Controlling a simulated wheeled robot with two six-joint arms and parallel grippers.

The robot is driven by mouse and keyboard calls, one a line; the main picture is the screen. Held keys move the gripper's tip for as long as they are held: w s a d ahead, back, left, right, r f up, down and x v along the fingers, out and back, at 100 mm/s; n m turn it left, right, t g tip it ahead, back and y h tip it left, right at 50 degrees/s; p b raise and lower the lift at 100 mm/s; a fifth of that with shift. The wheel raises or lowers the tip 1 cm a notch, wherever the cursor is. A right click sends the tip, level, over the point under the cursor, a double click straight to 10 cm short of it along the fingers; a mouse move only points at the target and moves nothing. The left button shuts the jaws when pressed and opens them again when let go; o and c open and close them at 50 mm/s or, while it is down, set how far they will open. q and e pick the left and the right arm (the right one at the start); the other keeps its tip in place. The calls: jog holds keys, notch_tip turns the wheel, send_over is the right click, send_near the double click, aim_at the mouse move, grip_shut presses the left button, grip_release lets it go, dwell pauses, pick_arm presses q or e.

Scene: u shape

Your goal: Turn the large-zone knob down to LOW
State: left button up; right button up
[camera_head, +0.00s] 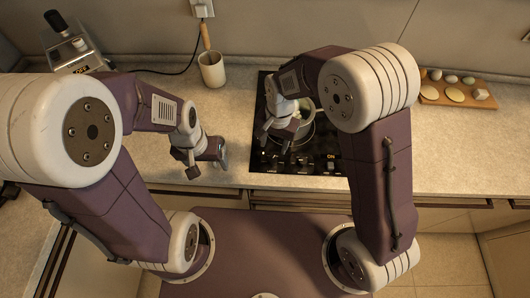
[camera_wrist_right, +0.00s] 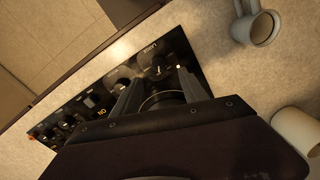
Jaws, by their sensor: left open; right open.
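The large-zone knob (camera_wrist_right: 158,68) is a dark round knob at one end of the row on the black cooktop's front strip, beside a white label. It also shows at the left end in the head view (camera_head: 272,163). My right gripper (camera_wrist_right: 158,90) is open over the cooktop. Its two fingers point toward this knob, which shows between and just past the tips; I see no clear contact. In the head view the right gripper (camera_head: 279,134) is above the left part of the cooktop. My left gripper (camera_head: 206,166) is open and empty over the counter left of the cooktop.
A pot (camera_head: 306,128) stands on the cooktop (camera_head: 262,105), partly hidden by my right arm. More knobs (camera_wrist_right: 68,121) line the front strip.

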aim_at(273, 159)
jog(key=shift+s+d+f, duration=0.2)
jog(key=shift+s, duration=0.05)
jog(key=f, duration=0.5)
jog(key=f+p, duration=0.1)
jog(key=f, duration=0.1)
jog(key=shift+w+a+f, duration=0.25)
jog(key=shift+f, duration=0.1)
jog(key=shift+s+f, duration=0.1)
jog(key=shift+f, duration=0.3)
grip_shut()
